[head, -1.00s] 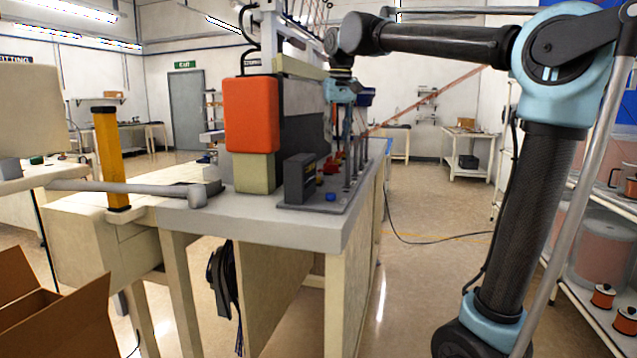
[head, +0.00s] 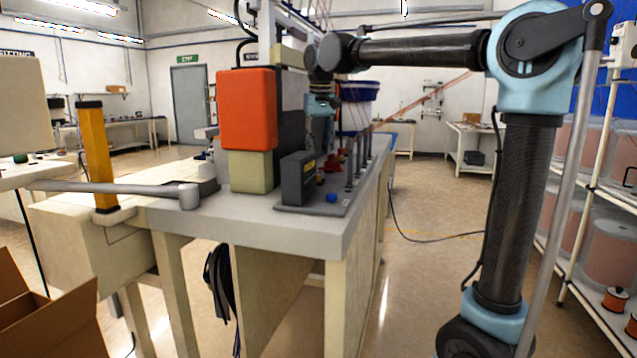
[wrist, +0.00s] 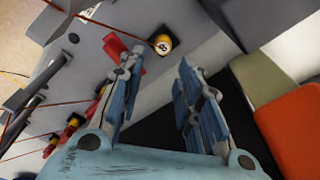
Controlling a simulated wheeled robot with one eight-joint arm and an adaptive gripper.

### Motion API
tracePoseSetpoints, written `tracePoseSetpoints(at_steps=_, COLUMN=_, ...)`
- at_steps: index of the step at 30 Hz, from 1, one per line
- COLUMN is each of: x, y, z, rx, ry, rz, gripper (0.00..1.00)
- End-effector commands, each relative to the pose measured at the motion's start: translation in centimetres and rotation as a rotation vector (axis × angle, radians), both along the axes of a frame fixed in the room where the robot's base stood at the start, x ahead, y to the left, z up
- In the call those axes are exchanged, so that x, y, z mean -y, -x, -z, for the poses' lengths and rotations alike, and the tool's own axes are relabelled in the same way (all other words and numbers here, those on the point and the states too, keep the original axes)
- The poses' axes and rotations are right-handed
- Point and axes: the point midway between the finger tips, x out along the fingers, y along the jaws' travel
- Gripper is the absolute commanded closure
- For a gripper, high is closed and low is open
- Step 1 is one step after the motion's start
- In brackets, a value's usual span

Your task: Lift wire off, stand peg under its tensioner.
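In the wrist view my gripper (wrist: 160,62) is open, its two blue-padded fingers apart with nothing held between them. A red peg-like piece (wrist: 114,46) shows just past the left finger, near a yellow-and-black round end (wrist: 162,44). More red and yellow pieces are partly hidden behind that finger. Thin red wire (wrist: 82,14) crosses the upper left of the wrist view. In the head view my gripper (head: 321,112) hangs pointing down beside the machine, above the row of small red and yellow parts (head: 334,163). I cannot tell which piece is the tensioner.
The machine's orange box (head: 247,108) stands on the bench (head: 290,232), close to my gripper in the wrist view. A dark box (head: 298,178) and several upright posts (head: 358,165) stand near the bench's right edge. The floor (head: 425,270) right of the bench is open.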

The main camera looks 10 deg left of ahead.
Motion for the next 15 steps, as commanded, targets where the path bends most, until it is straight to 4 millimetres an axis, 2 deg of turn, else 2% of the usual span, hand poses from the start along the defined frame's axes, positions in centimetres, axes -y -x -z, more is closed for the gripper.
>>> tracePoseSetpoints(at_steps=4, x=-0.1, y=-0.2, z=2.2, rx=0.000, ry=0.000, rz=0.000, gripper=0.68)
tracePoseSetpoints(at_steps=15, x=-0.3, y=-0.3, z=4.9, rx=0.000, ry=0.000, rz=0.000, gripper=0.68)
